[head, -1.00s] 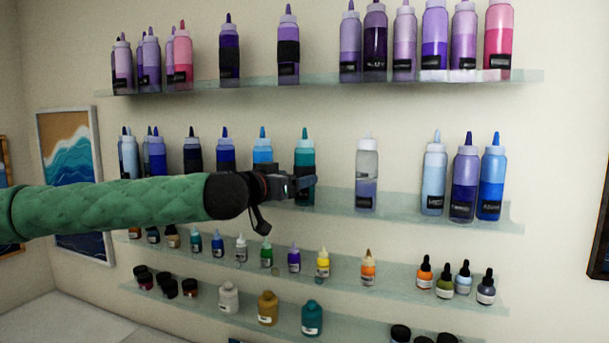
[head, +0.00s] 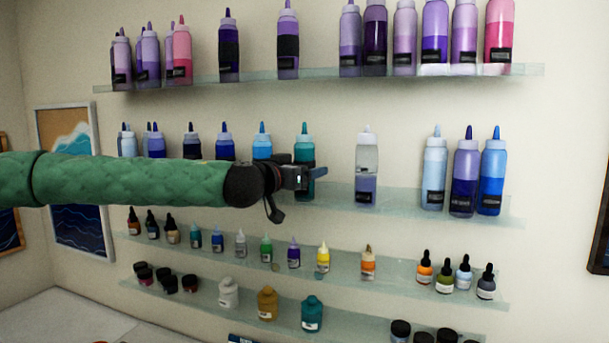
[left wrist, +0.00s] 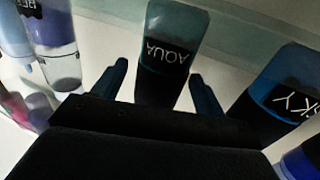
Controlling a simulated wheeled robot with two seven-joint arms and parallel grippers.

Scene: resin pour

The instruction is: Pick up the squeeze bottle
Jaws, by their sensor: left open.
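A teal squeeze bottle (head: 304,150) stands upright on the second shelf from the top in the head view. In the left wrist view the same bottle (left wrist: 168,50), labelled AQUA, shows upside down between the two fingers. My left gripper (head: 312,174) is open in front of the bottle, covering part of its body in the head view. The fingers (left wrist: 155,88) lie on either side of the bottle; I cannot tell whether they touch it. My right gripper is not in view.
A light blue bottle (head: 262,142), labelled SKY in the wrist view (left wrist: 280,92), stands close to the left. A half-clear bottle (head: 367,160) stands to the right with a gap. Shelves above (head: 330,75) and below (head: 335,262) hold more bottles.

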